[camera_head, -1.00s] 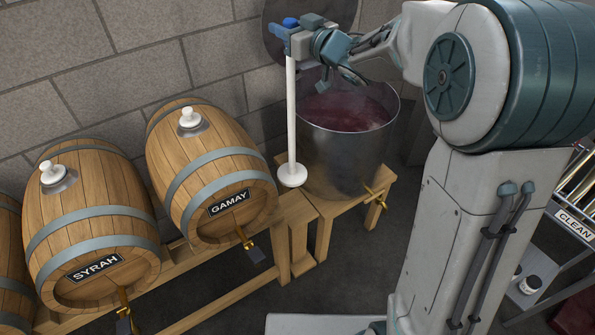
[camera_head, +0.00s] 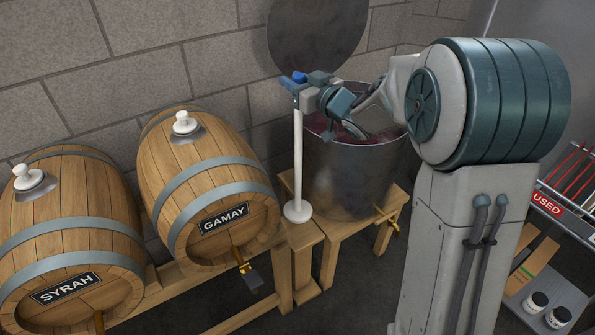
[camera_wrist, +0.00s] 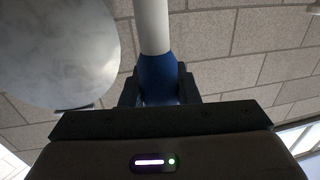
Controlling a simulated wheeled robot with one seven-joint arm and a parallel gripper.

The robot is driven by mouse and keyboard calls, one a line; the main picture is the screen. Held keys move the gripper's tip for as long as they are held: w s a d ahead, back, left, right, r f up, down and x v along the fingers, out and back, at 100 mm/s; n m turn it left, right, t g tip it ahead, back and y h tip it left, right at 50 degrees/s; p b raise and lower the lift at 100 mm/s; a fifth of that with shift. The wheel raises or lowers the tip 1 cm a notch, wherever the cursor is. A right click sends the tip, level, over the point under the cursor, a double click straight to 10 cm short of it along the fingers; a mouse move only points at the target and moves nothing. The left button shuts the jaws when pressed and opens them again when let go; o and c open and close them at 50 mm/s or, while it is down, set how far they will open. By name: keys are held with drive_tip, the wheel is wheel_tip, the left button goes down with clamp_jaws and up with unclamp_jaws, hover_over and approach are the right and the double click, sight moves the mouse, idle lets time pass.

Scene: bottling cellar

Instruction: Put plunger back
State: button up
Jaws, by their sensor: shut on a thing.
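The plunger (camera_head: 298,155) is a long white rod with a round white disc at its lower end and a blue handle at the top. My gripper (camera_head: 297,82) is shut on the blue handle (camera_wrist: 158,78), and the plunger hangs close to upright. The handle also sits between the dark jaws in the wrist view. In the head view, the disc appears in front of the wooden stand, left of the steel vat (camera_head: 345,180). I cannot tell whether it touches the stand. The vat is open and holds dark red must, partly hidden by my arm.
A round grey lid (camera_head: 318,35) is against the block wall behind the vat. Barrels labelled GAMAY (camera_head: 205,180) and SYRAH (camera_head: 75,235) lie on a wooden rack at left. A metal shelf (camera_head: 560,215) labelled USED, with red rods and jars, stands at right.

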sight(301, 116)
wheel_tip(301, 116, down, 8)
drive_tip(key=shift+f+b, duration=0.2)
drive_tip(key=shift+b, duration=0.3)
drive_tip(key=shift+f, duration=0.25)
drive_tip(key=o, duration=1)
drive_tip(key=shift+o, duration=0.2)
drive_tip(key=shift+r, duration=0.15)
